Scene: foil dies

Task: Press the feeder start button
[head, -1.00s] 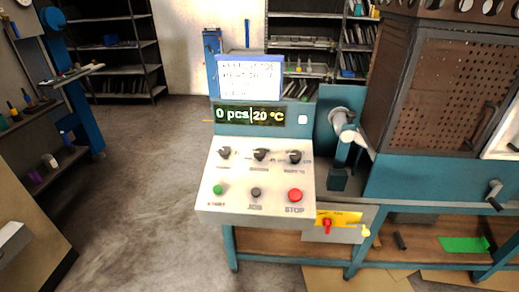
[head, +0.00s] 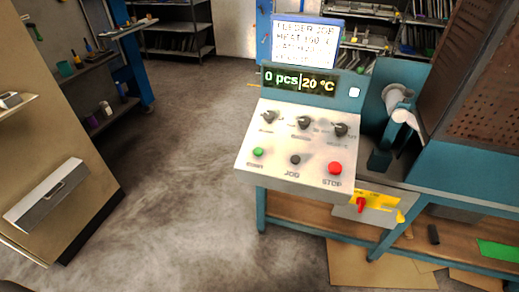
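The feeder control panel (head: 297,181) is a sloped light-grey box on the teal machine, right of the middle of the head view. Its green button (head: 258,152) is at the lower left of the panel face, with a small label below it that is blurred now. A black JOG button (head: 295,160) is in the middle and a red STOP button (head: 335,168) is to the right. Three black knobs (head: 304,123) sit above the buttons. The display (head: 300,82) reads 0 pcs and 20 °C. Neither of my grippers is in view.
A yellow plate with a red switch (head: 362,204) is below the panel at right. A tan cabinet with a grey box (head: 45,195) stands at the left. Cardboard (head: 375,268) lies on the floor under the machine. The concrete floor (head: 185,165) between cabinet and machine is clear.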

